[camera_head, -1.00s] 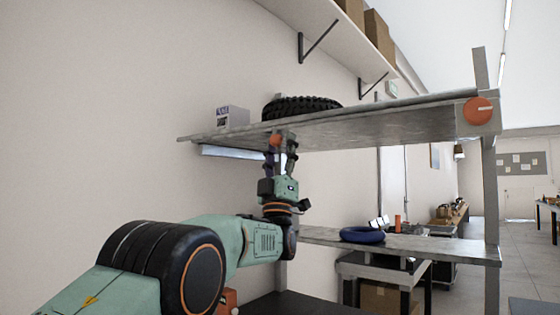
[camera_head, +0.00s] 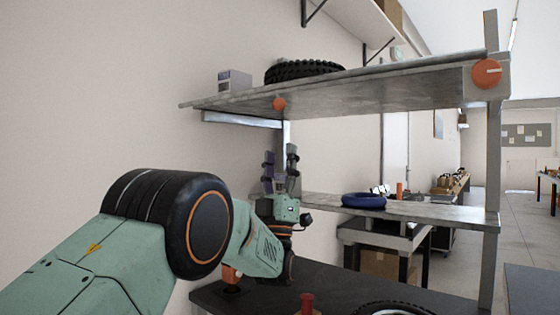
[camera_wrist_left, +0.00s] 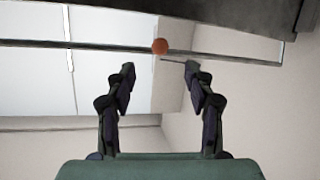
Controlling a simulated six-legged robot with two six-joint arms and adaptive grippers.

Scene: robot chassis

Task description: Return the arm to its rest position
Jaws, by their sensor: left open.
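My left arm, green with black joints, comes in from the left in the head view. Its gripper (camera_head: 281,160) points upward below the upper shelf (camera_head: 400,92), apart from it and left of the middle shelf. The wrist view shows the same gripper (camera_wrist_left: 160,80) with its two dark fingers spread and nothing between them. My right gripper is not in view.
A black tyre (camera_head: 304,71) and a small box (camera_head: 234,81) sit on the upper shelf. A blue ring (camera_head: 363,200) lies on the middle shelf (camera_head: 450,214). A dark lower surface (camera_head: 262,299) holds a red object (camera_head: 307,303) and part of another tyre (camera_head: 395,308).

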